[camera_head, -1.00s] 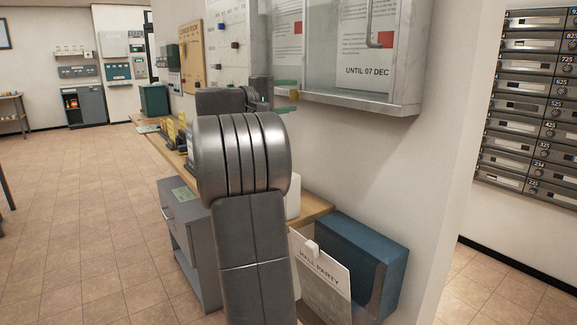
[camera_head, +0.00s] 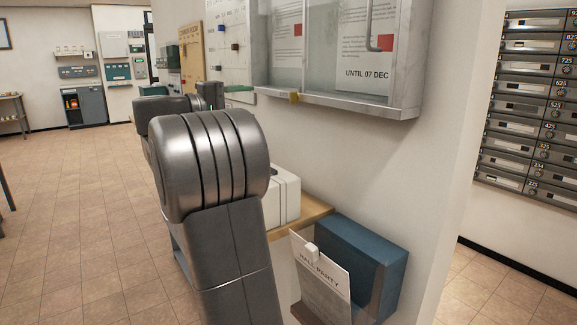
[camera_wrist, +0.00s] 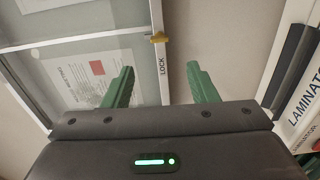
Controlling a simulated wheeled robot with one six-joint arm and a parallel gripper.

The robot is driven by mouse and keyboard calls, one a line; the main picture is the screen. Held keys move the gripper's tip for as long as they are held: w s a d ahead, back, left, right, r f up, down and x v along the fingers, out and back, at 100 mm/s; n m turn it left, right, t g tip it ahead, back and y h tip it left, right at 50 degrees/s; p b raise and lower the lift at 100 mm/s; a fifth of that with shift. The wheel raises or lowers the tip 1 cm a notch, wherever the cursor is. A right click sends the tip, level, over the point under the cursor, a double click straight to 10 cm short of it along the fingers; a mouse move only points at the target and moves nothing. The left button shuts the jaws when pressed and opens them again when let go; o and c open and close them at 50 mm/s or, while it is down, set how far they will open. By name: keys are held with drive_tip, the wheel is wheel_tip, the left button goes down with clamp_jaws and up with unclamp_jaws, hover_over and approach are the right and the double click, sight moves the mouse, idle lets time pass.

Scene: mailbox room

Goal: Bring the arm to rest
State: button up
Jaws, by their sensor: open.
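My gripper (camera_wrist: 160,88) shows in the wrist view with its two green fingers spread apart and nothing between them. A glass-fronted notice case (camera_wrist: 85,55) lies beyond the fingers, with a yellow latch (camera_wrist: 158,37) beside the word LOCK on its frame. In the head view my grey arm stands in the middle and hides much of the shelf behind it.
A white box-shaped machine (camera_head: 284,195) stands on the wooden shelf (camera_head: 312,214) right of the arm; a laminator (camera_wrist: 300,110) shows in the wrist view. A blue box (camera_head: 365,262) and a HALL PARTY sign (camera_head: 322,279) are below. Open tiled floor (camera_head: 70,210) lies left.

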sight(291, 95)
drive_tip(key=b+x, duration=0.1)
drive_tip(key=x, duration=1.2)
drive_tip(key=shift+w+d, duration=0.1)
drive_tip(key=shift+d, duration=0.1)
drive_tip(key=shift+a+r+n+p, duration=0.1)
drive_tip(key=shift+r+n+p, duration=0.3)
drive_tip(key=shift+p, duration=0.45)
drive_tip(key=shift+a+n+p, duration=0.1)
drive_tip(key=shift+n+p, duration=0.75)
drive_tip(key=shift+n, duration=0.15)
drive_tip(key=n+p, duration=0.6)
drive_tip(key=shift+p, duration=0.3)
drive_tip(key=shift+w+a+f+n+p, duration=0.1)
drive_tip(key=shift+f+n+p, duration=0.05)
drive_tip(key=shift+n+p, duration=4.6)
